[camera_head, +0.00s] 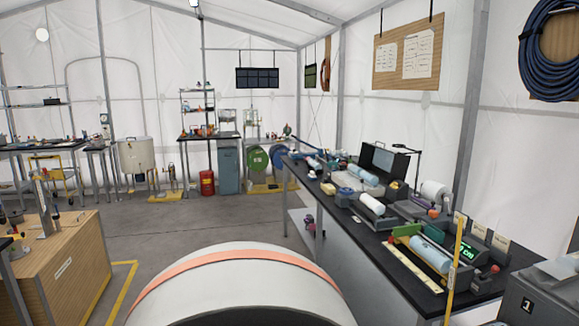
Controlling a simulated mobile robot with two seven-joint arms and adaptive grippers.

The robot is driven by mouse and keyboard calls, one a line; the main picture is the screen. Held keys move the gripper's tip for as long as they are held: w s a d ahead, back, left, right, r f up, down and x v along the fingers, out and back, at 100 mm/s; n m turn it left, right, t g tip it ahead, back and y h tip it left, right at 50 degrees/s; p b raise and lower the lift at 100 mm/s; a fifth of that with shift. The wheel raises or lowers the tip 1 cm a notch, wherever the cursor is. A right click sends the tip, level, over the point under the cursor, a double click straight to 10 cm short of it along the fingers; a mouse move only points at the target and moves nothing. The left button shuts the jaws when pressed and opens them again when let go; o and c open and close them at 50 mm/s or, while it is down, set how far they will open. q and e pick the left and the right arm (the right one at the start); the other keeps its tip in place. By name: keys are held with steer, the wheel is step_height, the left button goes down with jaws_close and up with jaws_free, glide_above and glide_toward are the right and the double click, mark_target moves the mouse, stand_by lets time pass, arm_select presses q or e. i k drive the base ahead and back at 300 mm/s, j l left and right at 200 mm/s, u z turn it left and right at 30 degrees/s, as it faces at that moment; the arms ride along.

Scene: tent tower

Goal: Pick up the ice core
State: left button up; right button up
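Several pale blue cylinders that look like ice cores lie on the long black-topped bench (386,246) at the right. The nearest pale blue cylinder (430,254) lies in a tray-like holder beside a yellow strip and a green display. Another pale cylinder (372,205) lies farther back on a grey device. A third pale blue cylinder (363,175) lies near an open dark case. I cannot tell which one is the task's ice core. Neither of my grippers is in view.
A wooden crate (72,262) stands at the left, with yellow floor tape beside it. A large white rounded shape with an orange band fills the bottom centre. The grey floor (190,222) beyond is mostly clear. A grey box marked 1 (535,300) stands at the lower right.

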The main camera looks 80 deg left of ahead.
mark_target(313, 163)
steer(key=u, duration=2.45)
steer(key=z, duration=2.55)
steer(key=u, duration=2.4)
steer(key=i+u, duration=0.2)
steer(key=k+j, duration=0.05)
steer(key=k, duration=0.05)
